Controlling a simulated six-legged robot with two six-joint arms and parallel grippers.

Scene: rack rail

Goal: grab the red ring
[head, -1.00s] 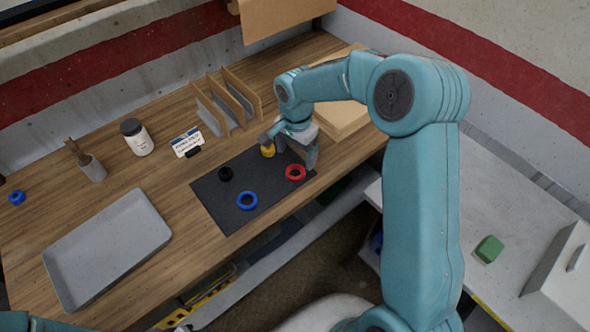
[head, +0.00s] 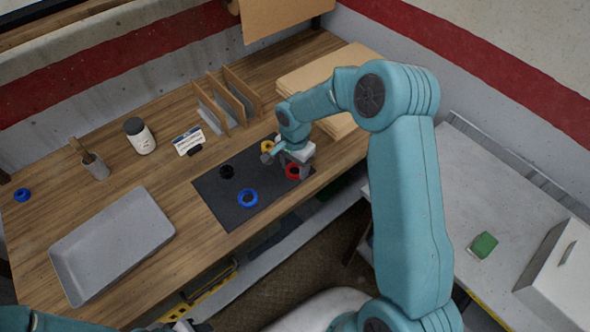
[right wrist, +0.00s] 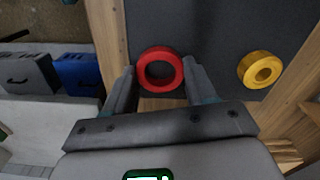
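The red ring (head: 292,172) lies on the dark mat (head: 215,195) near its right edge. It also shows in the right wrist view (right wrist: 160,70), between the two fingers near their tips. My right gripper (right wrist: 158,78) is open around the red ring, with a finger on either side and small gaps that look clear. In the head view my right gripper (head: 287,165) is right at the ring and hides part of it. My left gripper is not clearly visible; only a part of my left arm shows at the bottom left.
A yellow ring (head: 267,147) lies close by; it also shows in the right wrist view (right wrist: 260,69). A blue ring (head: 247,198) and a black ring (head: 227,172) are on the mat. A grey tray (head: 110,245) stands to the left, cardboard (head: 330,75) behind.

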